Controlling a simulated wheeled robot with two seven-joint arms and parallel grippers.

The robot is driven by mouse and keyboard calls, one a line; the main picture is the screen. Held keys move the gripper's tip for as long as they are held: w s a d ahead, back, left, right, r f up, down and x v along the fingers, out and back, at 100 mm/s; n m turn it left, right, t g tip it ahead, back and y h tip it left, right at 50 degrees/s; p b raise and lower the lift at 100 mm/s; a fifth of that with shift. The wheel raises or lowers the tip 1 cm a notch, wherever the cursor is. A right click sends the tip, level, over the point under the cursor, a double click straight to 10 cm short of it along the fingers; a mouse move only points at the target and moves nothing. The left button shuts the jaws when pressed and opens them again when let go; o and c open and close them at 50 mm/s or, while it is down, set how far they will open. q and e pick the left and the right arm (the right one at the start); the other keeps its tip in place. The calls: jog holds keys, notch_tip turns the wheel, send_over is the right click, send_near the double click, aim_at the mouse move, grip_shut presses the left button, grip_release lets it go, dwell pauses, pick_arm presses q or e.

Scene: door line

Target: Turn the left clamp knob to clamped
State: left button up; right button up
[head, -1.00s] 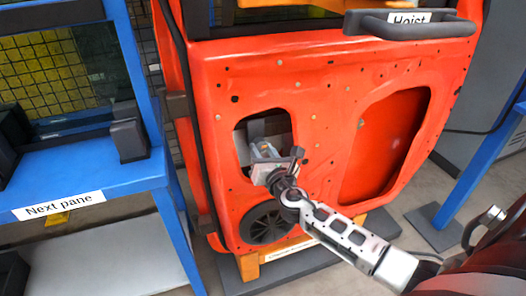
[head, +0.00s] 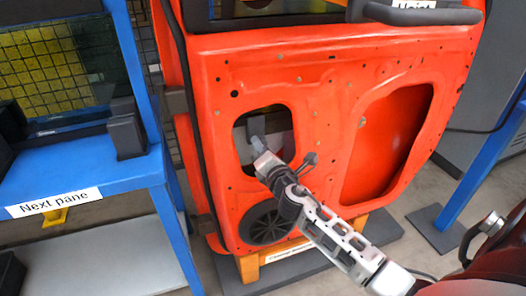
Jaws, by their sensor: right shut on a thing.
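The orange-red door panel (head: 320,90) stands upright in front of me, with a smaller left opening and a larger right opening. My right gripper (head: 258,146) reaches into the left opening from the lower right. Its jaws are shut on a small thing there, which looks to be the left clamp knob. The knob is mostly hidden by the jaws, so its turn angle cannot be read. A grey part (head: 283,125) shows behind the jaws in the opening. My left gripper is not in view.
A blue rack (head: 90,168) labelled "Next pane" stands at the left with a glass pane (head: 60,75). A dark hoist handle (head: 420,14) juts out at the top right. A round black speaker (head: 266,223) sits below the opening. A blue post (head: 470,180) stands at the right.

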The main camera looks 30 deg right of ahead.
jog(key=shift+r+m, duration=0.1)
jog(key=shift+m, duration=5.3)
jog(key=o, duration=1)
jog(key=shift+c, duration=0.2)
